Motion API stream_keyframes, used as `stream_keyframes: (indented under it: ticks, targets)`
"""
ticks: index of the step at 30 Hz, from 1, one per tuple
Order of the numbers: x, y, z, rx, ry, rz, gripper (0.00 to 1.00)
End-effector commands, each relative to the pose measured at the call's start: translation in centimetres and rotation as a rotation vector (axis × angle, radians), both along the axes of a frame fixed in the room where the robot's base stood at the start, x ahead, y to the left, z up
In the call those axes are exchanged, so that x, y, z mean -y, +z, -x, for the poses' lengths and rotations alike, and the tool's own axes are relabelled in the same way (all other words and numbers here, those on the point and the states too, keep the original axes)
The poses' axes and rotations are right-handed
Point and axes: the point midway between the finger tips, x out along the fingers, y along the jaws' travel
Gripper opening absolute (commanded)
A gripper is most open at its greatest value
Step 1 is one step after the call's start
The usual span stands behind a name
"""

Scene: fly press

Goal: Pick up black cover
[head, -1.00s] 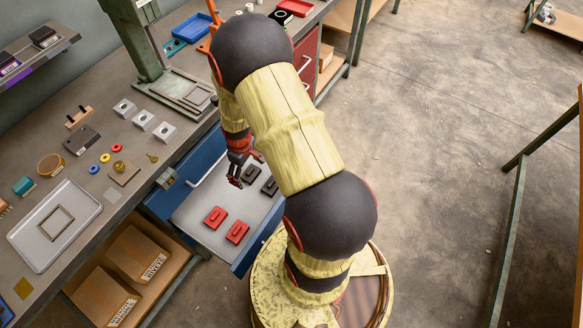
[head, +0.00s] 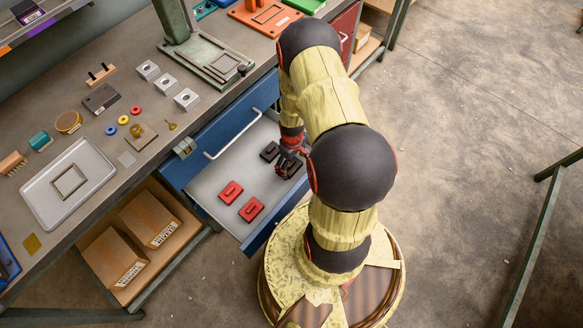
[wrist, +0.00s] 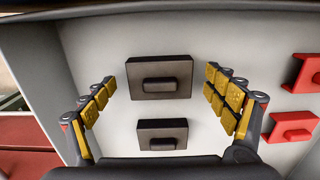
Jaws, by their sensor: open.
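Two black covers lie in the open drawer, each a flat rectangular plate with a raised grip. In the head view one black cover (head: 269,151) is clear of my gripper (head: 285,167), and the other is partly hidden under the fingers. In the wrist view my gripper (wrist: 160,82) is open and empty, pointing down at the drawer floor. The larger-looking black cover (wrist: 160,64) lies between its fingertips, with a gap on both sides. The second black cover (wrist: 162,134) lies closer to the palm, also between the fingers. Height above them is hard to tell.
Two red covers (head: 231,191) lie in the same drawer (head: 215,178), beside the black ones. The drawer walls stand close around my gripper. The bench behind holds a grey tray (head: 92,158), a press (head: 205,60) and several small parts.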

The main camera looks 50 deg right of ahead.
Motion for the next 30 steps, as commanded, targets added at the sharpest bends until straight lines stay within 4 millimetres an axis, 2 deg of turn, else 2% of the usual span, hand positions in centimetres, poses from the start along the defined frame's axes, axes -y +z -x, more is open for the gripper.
stream_keyframes:
  ticks: [2,8,30]
  targets:
    - [0.03,-0.65,-0.07,0.001,0.000,0.001,0.86]
    - [0.05,-0.50,-0.09,0.002,0.000,0.002,0.86]
    - [0.03,-0.51,-0.08,0.001,0.000,0.001,0.44]
